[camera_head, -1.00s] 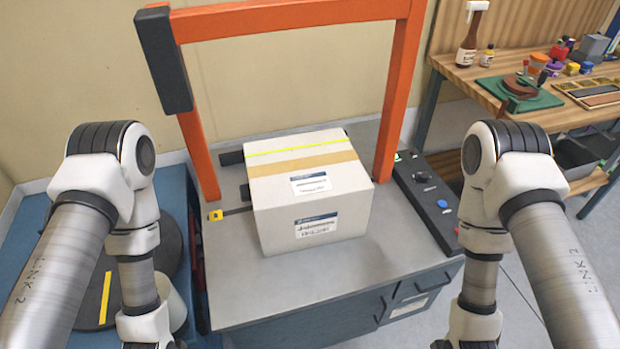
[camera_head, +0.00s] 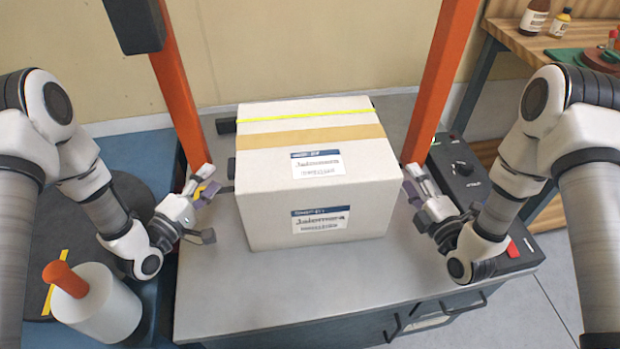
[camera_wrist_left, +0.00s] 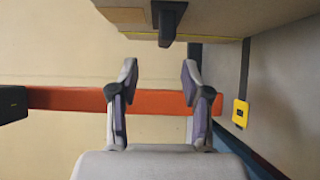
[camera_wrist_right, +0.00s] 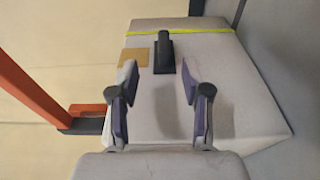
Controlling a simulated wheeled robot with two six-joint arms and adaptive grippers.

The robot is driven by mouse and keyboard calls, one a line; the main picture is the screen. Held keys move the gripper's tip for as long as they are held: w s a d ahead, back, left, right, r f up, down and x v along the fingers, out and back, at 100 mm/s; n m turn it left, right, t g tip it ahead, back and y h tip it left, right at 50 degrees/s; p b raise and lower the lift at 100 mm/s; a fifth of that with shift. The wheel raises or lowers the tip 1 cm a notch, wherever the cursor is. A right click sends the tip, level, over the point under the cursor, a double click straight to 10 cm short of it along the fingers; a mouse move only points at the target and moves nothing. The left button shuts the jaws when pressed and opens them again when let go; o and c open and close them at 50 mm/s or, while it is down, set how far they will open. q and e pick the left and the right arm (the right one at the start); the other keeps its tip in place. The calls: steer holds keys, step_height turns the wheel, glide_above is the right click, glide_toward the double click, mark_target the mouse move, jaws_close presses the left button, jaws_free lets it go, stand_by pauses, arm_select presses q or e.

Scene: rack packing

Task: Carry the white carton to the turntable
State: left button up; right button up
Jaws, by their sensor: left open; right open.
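The white carton (camera_head: 320,215) stands upright on the grey top of a cabinet, with tan tape, a yellow-green band and two labels. My left gripper (camera_head: 206,186) is open beside its left side. My right gripper (camera_head: 412,186) is open beside its right side. I cannot tell whether either touches it. In the right wrist view the carton (camera_wrist_right: 225,95) fills the space beyond the open fingers (camera_wrist_right: 158,90). The left fingers also show open in the left wrist view (camera_wrist_left: 158,85). The turntable (camera_head: 72,235), a dark disc with a yellow stripe, is at the left, partly hidden by my left arm.
An orange frame (camera_head: 180,100) rises at the back of the cabinet (camera_head: 270,295). A white cylinder with an orange handle (camera_head: 105,305) stands by the turntable. A black control panel (camera_head: 460,170) is right of the carton. A wooden bench (camera_head: 545,42) holds bottles.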

mark_target(229, 162)
arm_select(q)
steer(key=shift+s+f, duration=0.15)
steer(key=shift+f, duration=0.15)
arm_select(e)
steer(key=shift+s+f, duration=0.15)
steer(key=shift+f, duration=0.15)
arm_select(q)
steer(key=x, duration=0.7)
steer(key=shift+w+d, duration=0.15)
steer(key=shift+w, duration=0.25)
arm_select(e)
steer(key=x, duration=0.8)
steer(key=shift+s, duration=0.1)
arm_select(q)
jaws_close()
arm_select(e)
jaws_close()
